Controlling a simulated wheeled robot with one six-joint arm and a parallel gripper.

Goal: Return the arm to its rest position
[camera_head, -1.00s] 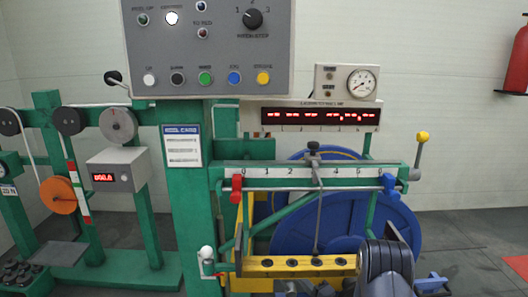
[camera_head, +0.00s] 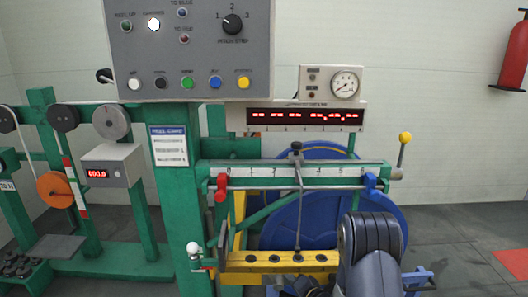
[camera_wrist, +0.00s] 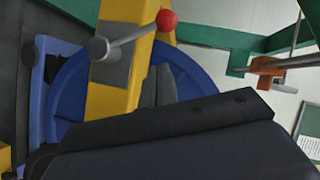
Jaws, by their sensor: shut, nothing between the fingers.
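My arm (camera_head: 370,250) rises at the bottom right of the head view as dark, ribbed links in front of the blue wheel. My gripper's end is hidden there. In the wrist view, my gripper (camera_wrist: 157,86) appears as two grey fingers close together, with nothing seen between them. A broad dark body fills the lower part of that view. Behind the fingers are a yellow post (camera_wrist: 122,65) and a blue wheel (camera_wrist: 195,85). I cannot tell how far the fingers are from these.
A green frame carries a scale rail (camera_head: 265,171), a red clamp (camera_head: 221,187) and a yellow-knobbed lever (camera_head: 404,143). A yellow bar with holes (camera_head: 262,264) lies left of my arm. A red-balled lever (camera_wrist: 140,34) is near in the wrist view. Floor at right is mostly clear.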

